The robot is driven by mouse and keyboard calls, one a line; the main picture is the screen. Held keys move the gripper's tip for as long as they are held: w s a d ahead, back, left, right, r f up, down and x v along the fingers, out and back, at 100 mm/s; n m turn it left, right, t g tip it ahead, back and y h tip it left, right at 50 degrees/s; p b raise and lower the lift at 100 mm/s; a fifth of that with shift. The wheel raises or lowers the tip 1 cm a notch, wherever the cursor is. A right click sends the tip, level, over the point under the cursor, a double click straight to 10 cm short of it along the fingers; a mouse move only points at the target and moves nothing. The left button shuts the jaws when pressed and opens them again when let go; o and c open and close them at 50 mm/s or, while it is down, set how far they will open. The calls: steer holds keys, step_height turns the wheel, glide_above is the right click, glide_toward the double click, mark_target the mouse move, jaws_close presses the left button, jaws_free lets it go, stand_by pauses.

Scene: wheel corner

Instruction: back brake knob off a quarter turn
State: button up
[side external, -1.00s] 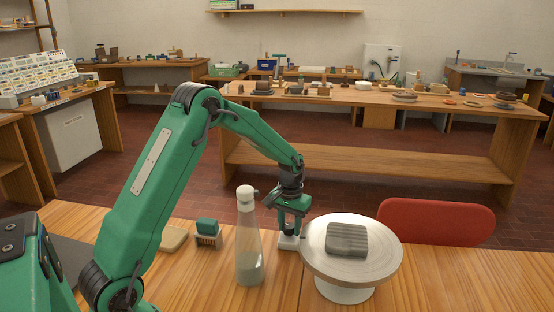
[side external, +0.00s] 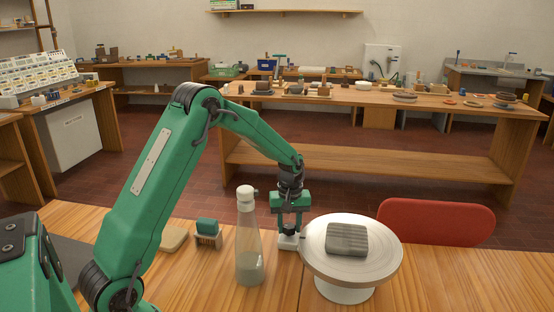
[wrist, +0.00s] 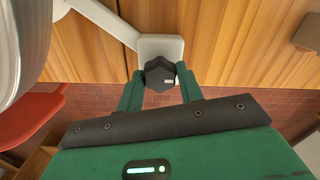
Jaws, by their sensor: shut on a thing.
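The brake knob (wrist: 159,72) is dark and many-sided, with a small pale mark on its face. It sits on a white block (wrist: 172,46), joined by a pale arm to the wheel side. My gripper (wrist: 160,80) has its green fingers on opposite sides of the knob, shut on it. In the side view my gripper (side external: 289,231) points down over the white block (side external: 287,243), left of the round wheel (side external: 318,261). The knob is mostly hidden there by the fingers.
A grey ridged block (side external: 347,239) rests on the wheel. A tall clear bottle (side external: 249,245) with a white cap stands close left of my gripper. A green-topped brush (side external: 207,229) and a tan sponge (side external: 173,239) lie further left. A red chair back (side external: 436,221) is behind the wheel.

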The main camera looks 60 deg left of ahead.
mark_target(289, 225)
steer(key=shift+f, duration=0.15)
steer(key=o, duration=1)
steer(key=shift+r, duration=0.25)
step_height(289, 225, up, 7)
steer(key=shift+r, duration=0.25)
